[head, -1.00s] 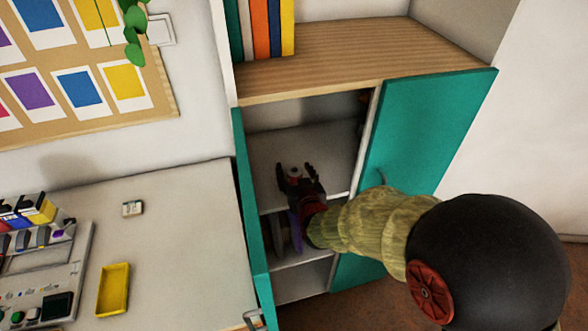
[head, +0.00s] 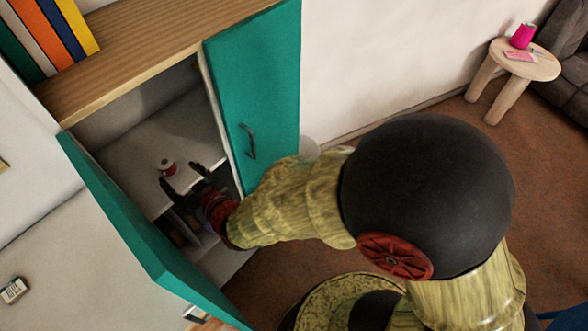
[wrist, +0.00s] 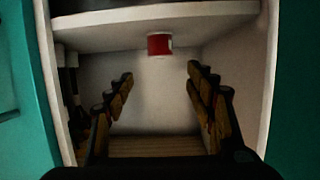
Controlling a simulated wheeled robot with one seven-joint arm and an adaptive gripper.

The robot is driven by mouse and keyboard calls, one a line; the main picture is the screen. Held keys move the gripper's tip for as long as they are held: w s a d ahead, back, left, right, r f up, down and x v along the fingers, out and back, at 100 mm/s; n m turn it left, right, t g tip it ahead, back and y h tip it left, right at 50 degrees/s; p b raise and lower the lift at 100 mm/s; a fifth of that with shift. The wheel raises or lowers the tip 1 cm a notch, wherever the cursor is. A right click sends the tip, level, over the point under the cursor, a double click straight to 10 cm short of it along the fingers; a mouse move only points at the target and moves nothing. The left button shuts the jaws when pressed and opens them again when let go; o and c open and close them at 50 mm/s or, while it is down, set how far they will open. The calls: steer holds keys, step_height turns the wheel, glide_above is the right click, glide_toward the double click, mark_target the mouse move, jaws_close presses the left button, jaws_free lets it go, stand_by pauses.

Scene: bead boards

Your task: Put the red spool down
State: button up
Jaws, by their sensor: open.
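The red spool (head: 167,167), with a pale top, stands on the white shelf (head: 190,125) inside the open cabinet. My gripper (head: 180,174) is open and empty at the cabinet's mouth, its fingers pointing in toward the spool. In the wrist view the spool (wrist: 159,44) is seen beyond the fingertips, midway between the two spread fingers and apart from both. That view looks upside down, with the shelf (wrist: 155,28) at the top and the spool against it.
Books (head: 50,35) stand on the wooden top. A white table (head: 50,265) is at left. A round stool (head: 525,62) stands far right.

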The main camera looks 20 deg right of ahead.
steer(key=s+d+r+m+g+h, duration=0.1)
steer(key=s+d+r+g+h, duration=0.1)
steer(key=d+r, duration=0.5)
steer(key=s+d+r+m+g+h, duration=0.1)
steer(key=d+r+m+h, duration=0.1)
steer(key=d, duration=0.8)
steer(key=s+d+r+m+g+h, duration=0.2)
steer(key=s+d+r+g, duration=0.1)
steer(key=s+d, duration=1.1)
steer(key=s+g, duration=0.1)
steer(key=s, duration=0.2)
steer(key=shift+s+r+h, duration=0.3)
steer(key=shift+s+h, duration=0.05)
steer(key=shift+h, duration=0.05)
steer(key=shift+d, duration=0.1)
